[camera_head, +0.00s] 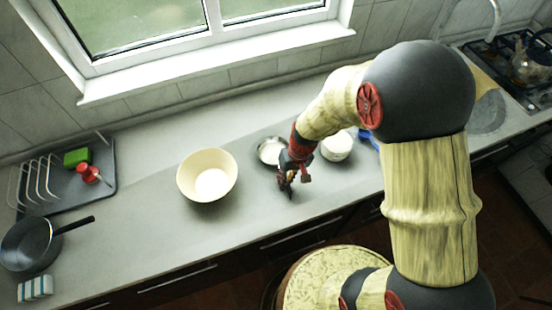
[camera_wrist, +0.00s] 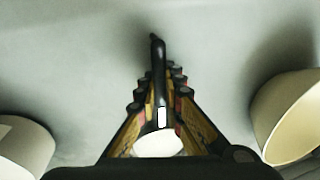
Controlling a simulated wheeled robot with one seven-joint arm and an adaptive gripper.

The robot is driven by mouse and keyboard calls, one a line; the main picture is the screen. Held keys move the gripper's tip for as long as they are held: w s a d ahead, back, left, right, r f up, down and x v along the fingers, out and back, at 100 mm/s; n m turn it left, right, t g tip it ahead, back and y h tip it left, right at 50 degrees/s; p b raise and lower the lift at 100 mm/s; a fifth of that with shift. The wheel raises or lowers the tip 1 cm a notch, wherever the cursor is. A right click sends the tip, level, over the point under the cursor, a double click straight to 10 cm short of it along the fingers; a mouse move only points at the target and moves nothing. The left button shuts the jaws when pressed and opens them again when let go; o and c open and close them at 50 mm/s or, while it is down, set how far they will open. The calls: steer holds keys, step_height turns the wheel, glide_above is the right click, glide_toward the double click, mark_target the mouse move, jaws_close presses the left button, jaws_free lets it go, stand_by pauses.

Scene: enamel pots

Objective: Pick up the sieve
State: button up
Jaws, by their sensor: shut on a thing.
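The sieve (camera_head: 269,151) shows in the head view as a round, shiny pan with a pale inside, just behind and left of my gripper (camera_head: 288,180). In the wrist view its black handle (camera_wrist: 157,58) runs between the fingers of my gripper (camera_wrist: 160,80), and its tip sticks out past them. The fingers are closed on the handle. A pale oval shows between the finger bases; I cannot tell whether it is part of the sieve. My wrist hides part of the sieve in the head view. I cannot tell whether the sieve touches the counter.
A cream bowl (camera_head: 207,176) stands left of the sieve, and a white pot (camera_head: 337,146) stands close on the right. Further left are a dish rack (camera_head: 99,160), a dark pan (camera_head: 28,246) and a sponge (camera_head: 35,289). The counter (camera_head: 140,220) between pan and bowl is clear.

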jaws_close()
steer(key=shift+r, duration=0.5)
step_height(320, 180, up, 2)
steer(key=shift+r+p, duration=0.15)
steer(key=shift+p, duration=0.2)
steer(key=s+d+r+p, duration=0.2)
steer(key=s+d+r, duration=0.7)
steer(key=s, duration=0.1)
steer(key=shift+d+r, duration=0.4)
steer(key=shift+r+p, duration=0.15)
steer(key=shift+p, duration=0.15)
steer(key=shift+r+p, duration=0.85)
steer(key=shift+r, duration=0.25)
steer(key=shift+a, duration=0.1)
